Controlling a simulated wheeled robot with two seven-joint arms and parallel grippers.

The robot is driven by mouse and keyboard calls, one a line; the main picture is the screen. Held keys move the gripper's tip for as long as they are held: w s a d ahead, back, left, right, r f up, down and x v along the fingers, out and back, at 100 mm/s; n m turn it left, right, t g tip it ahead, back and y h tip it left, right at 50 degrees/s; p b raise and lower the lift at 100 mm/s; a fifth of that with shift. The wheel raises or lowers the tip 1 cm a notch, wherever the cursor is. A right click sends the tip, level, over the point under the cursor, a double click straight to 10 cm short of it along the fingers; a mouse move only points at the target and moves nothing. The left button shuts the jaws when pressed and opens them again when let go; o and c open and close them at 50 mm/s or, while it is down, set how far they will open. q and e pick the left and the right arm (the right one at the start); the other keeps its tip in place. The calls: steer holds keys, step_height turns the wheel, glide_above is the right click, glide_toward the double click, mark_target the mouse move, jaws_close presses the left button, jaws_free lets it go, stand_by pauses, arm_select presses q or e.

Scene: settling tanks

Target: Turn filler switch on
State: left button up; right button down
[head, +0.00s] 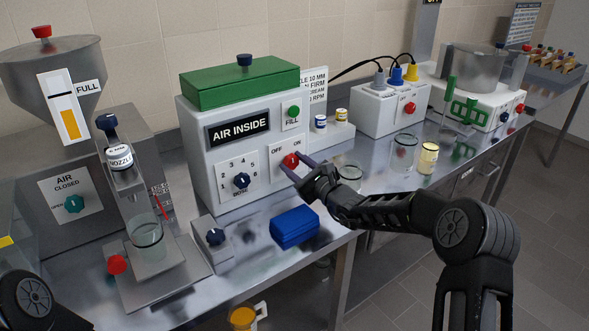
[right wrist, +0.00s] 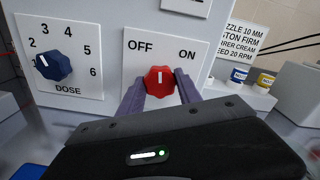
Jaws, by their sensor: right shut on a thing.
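The filler is a white box with a green lid (head: 240,82) and an "AIR INSIDE" label. Its switch is a red knob (head: 291,160) on a white plate marked OFF on the left and ON on the right. In the right wrist view the red knob (right wrist: 160,81) has a white mark pointing about straight up, between OFF and ON. My right gripper (head: 289,168) is at the knob, with one finger on each side, shut on it. The right wrist view also shows the two purple fingers around the knob's lower sides. My left gripper is out of view.
A blue DOSE knob (head: 240,181) sits left of the switch, and a green FILL button (head: 293,111) above it. A blue box (head: 294,228) lies on the bench below my right gripper. A glass beaker (head: 348,177) stands close behind the gripper.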

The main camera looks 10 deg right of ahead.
steer(key=shift+f+m, duration=0.1)
steer(key=shift+m, duration=0.9)
steer(key=m, duration=0.2)
steer(key=shift+m+b, duration=0.35)
steer(key=shift+m, duration=0.05)
steer(key=m, duration=0.4)
steer(key=c, duration=0.8)
jaws_free()
steer(key=shift+d, duration=0.1)
